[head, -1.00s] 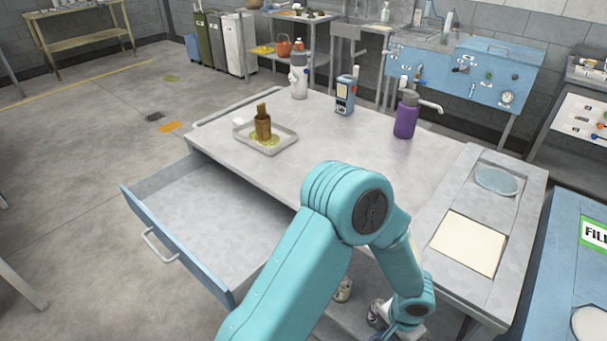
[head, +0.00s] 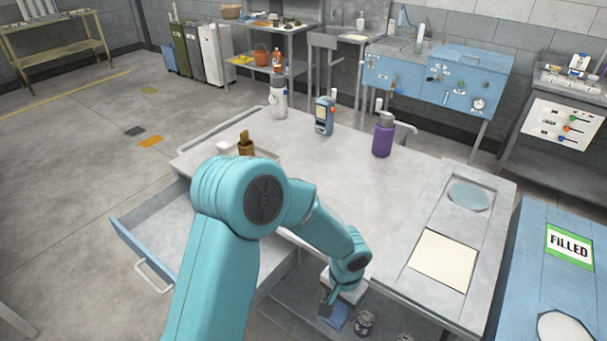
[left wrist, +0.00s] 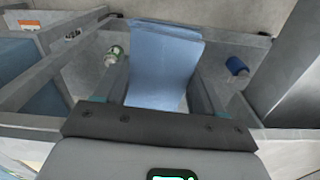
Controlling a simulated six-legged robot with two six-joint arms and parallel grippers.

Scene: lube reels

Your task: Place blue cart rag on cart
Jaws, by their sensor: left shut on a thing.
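The blue rag (left wrist: 165,65) is a folded, stacked-looking cloth held between the fingers of my left gripper (left wrist: 163,92) in the left wrist view. In the head view my left gripper (head: 330,302) is low beside the front edge of the grey cart top (head: 330,190), with the rag (head: 336,318) hanging under it. The gripper is shut on the rag, above the lower shelf (head: 290,312). My right gripper is in neither view.
The cart holds a tray with a brown brush (head: 246,145), a white bottle (head: 279,100), a blue handheld device (head: 324,116) and a purple bottle (head: 383,135). An open drawer (head: 165,235) juts out at left. The cart top's middle is clear.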

